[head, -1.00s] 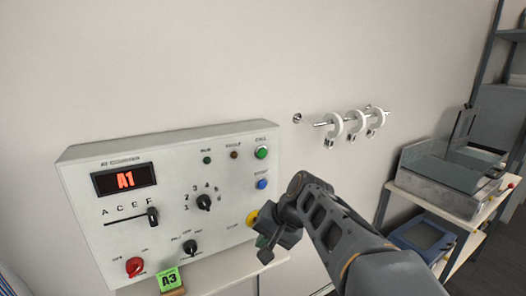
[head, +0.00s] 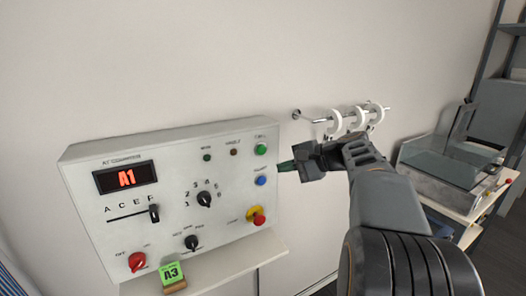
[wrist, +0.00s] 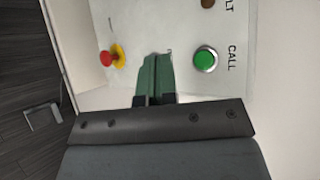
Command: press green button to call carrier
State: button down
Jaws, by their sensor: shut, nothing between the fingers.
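The green button (head: 261,150) sits at the upper right of the white control panel (head: 120,235). In the wrist view the green button (wrist: 206,59) has a metal ring and the label CALL beside it. My gripper (head: 283,167) is shut and empty, just right of the panel's right edge, a little below and to the right of the green button. In the wrist view my gripper's green fingertips (wrist: 155,72) are together, left of the button and apart from it. The display (head: 125,177) reads A1. A green tag (head: 171,272) below the panel reads A3.
A blue button (head: 261,181) lies below the green one. A red stop button on yellow (head: 256,215) is lower still. The panel also has a slider (head: 154,212), knobs and a red switch (head: 137,262). A rail with white rings (head: 350,121) is on the wall to the right.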

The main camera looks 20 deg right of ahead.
aim_at(261, 150)
jog(key=w+a+p, duration=0.1)
jog(key=w+p, duration=0.2)
jog(key=w, duration=0.5)
jog(key=shift+w+p, duration=0.3)
jog(key=shift+w, duration=0.15)
dwell(1.9)
jog(key=shift+w, duration=0.3)
